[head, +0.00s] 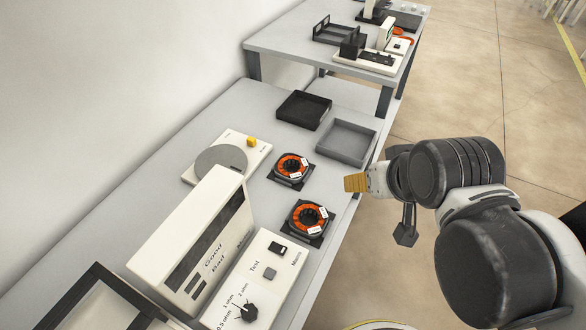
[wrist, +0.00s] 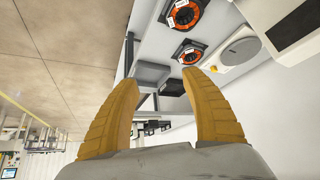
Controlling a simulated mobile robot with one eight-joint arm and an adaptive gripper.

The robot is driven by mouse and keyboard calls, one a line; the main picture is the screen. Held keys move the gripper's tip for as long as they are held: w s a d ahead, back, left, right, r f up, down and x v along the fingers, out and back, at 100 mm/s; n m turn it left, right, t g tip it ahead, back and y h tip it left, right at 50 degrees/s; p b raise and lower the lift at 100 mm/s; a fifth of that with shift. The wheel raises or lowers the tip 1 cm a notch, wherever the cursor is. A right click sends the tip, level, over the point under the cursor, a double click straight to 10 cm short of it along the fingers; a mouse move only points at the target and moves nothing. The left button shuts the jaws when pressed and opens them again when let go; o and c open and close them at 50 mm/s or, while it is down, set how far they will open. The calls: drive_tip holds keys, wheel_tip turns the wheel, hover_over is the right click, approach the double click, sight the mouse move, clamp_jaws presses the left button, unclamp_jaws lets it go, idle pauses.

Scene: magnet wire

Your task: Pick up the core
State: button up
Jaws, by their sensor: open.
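Two round orange-and-black wound cores sit on black square bases on the grey table. The farther core (head: 291,167) is near the table's middle, and the nearer core (head: 308,218) is in front of the tester. Both carry small white labels. In the wrist view they show at the top, one core (wrist: 191,54) below the other core (wrist: 184,14). My gripper (head: 355,183) is to the right of both cores, over the table's right edge and apart from them. In the wrist view its yellow fingers (wrist: 166,92) are spread wide with nothing between them.
A white tester with a screen (head: 198,245) and a control panel with a knob (head: 250,312) stand at the near left. A black tray (head: 303,110) and a grey tray (head: 346,142) lie farther back. Another table (head: 290,40) stands beyond.

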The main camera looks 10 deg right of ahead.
idle(0.4)
drive_tip(key=o, duration=0.9)
drive_tip(key=shift+w+r, duration=0.1)
drive_tip(key=shift+r, duration=0.05)
drive_tip(key=shift+o, duration=0.5)
drive_tip(key=w+a+r+m+g, duration=0.1)
drive_tip(key=w+r, duration=0.1)
drive_tip(key=w, duration=0.5)
drive_tip(key=shift+a+g+p, duration=0.3)
drive_tip(key=shift+a+p, duration=0.05)
drive_tip(key=m+g, duration=0.6)
hover_over(292, 166)
drive_tip(key=s, duration=0.2)
drive_tip(key=f, duration=2.5)
drive_tip(key=shift+w+a+f, duration=0.2)
drive_tip(key=shift+a+f, duration=0.05)
drive_tip(key=shift+s+d+f+b, duration=0.1)
drive_tip(key=shift+f+b, duration=1.15)
drive_tip(key=shift+f, duration=1.2)
